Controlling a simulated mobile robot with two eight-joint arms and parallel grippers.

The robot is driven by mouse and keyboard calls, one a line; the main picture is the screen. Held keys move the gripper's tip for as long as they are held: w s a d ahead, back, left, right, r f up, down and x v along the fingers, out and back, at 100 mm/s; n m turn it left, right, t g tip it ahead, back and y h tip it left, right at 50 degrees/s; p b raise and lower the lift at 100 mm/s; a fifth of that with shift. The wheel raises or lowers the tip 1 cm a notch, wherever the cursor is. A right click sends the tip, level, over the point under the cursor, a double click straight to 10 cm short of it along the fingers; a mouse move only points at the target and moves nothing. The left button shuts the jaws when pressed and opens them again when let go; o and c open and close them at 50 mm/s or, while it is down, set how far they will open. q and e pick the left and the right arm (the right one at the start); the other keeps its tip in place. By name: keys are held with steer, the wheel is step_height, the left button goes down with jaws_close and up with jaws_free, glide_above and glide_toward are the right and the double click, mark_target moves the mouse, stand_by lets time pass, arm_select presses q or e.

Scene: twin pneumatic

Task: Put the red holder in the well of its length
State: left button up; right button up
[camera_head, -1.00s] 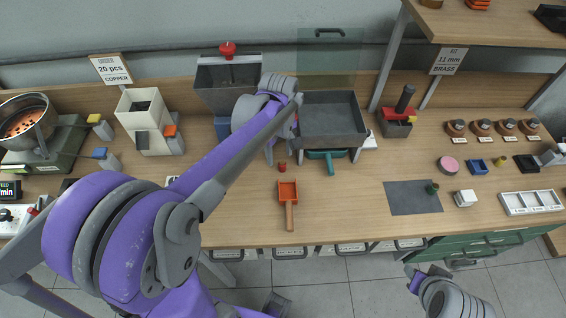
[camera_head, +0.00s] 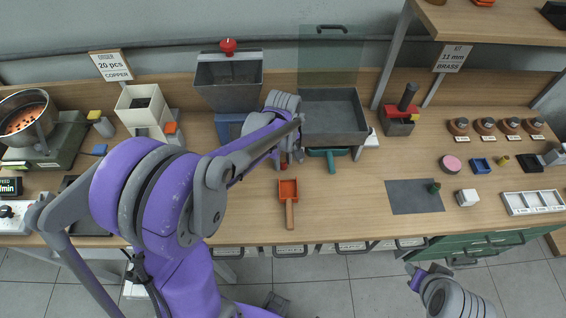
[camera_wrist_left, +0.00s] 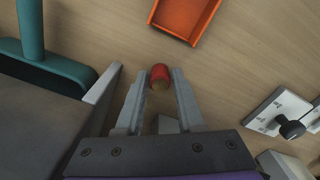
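The red holder is a small red cylinder with a brownish end. It stands on the table just behind the orange scoop and shows in the left wrist view (camera_wrist_left: 159,74). My left gripper (camera_head: 291,157) is down at it, partly hidden by its own arm in the head view. In the left wrist view its two fingers (camera_wrist_left: 160,85) are apart, one on each side of the holder; I cannot tell whether they touch it. A white tray with three labelled wells (camera_head: 533,202) lies at the far right of the table. My right gripper (camera_head: 415,275) is low, off the table's front edge, its fingers unclear.
An orange scoop (camera_head: 288,193) lies in front of the holder. A grey bin (camera_head: 333,118) and a teal brush (camera_head: 331,160) are just behind and right. A grey mat (camera_head: 414,197) with a small dark green piece (camera_head: 434,188) lies right of centre.

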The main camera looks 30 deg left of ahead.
mark_target(283, 160)
arm_select(q)
jaws_close()
step_height(283, 160, up, 10)
steer(key=shift+r+p, duration=0.1)
steer(key=shift+p, duration=0.2)
